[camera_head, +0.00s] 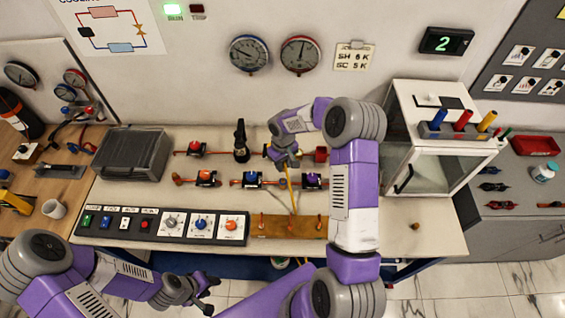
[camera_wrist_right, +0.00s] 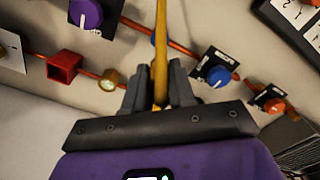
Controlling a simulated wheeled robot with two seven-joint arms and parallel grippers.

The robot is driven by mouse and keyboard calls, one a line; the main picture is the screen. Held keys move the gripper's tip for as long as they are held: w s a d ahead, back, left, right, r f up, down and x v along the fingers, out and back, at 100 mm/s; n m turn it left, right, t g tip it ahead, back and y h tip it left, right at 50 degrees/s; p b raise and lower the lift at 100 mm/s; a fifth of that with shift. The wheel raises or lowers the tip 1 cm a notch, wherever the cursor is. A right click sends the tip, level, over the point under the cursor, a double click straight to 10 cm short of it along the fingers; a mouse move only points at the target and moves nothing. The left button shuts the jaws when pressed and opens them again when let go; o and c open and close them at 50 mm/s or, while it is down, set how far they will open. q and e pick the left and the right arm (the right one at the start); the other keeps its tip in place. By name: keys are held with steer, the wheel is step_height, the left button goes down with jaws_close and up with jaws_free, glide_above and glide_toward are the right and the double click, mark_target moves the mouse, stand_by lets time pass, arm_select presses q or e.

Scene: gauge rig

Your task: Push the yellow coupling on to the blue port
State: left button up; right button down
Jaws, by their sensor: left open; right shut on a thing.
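My right gripper (camera_head: 285,160) is over the pipework on the bench, partly hidden by its own wrist. It is shut on the yellow coupling, whose yellow hose (camera_head: 291,190) hangs down towards the wooden rack (camera_head: 270,226). In the right wrist view, the yellow hose (camera_wrist_right: 160,45) rises from between the fingers (camera_wrist_right: 160,92); the coupling's end is hidden there. A small blue part (camera_wrist_right: 154,38) shows beside the hose, perhaps the blue port; whether the coupling touches it I cannot tell. My left gripper (camera_head: 205,296) is open and empty, low in front of the bench.
Valves with a blue knob (camera_head: 252,178) and a purple knob (camera_head: 312,180) flank the right gripper. A red square fitting (camera_wrist_right: 64,67) and a round brass gauge (camera_wrist_right: 110,79) sit on the pipe. A switch panel (camera_head: 150,224) lines the front; a glass cabinet (camera_head: 430,165) stands right.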

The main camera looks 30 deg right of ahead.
steer(key=shift+s+f+b, duration=0.15)
steer(key=shift+f+b, duration=0.45)
steer(key=shift+b, duration=0.05)
steer(key=shift+f+b, duration=1.6)
steer(key=shift+f, duration=0.35)
steer(key=shift+b, duration=0.35)
steer(key=shift+f+b, duration=0.95)
steer(key=shift+f, duration=0.25)
steer(key=shift+f, duration=0.2)
steer(key=c, duration=1.1)
jaws_free()
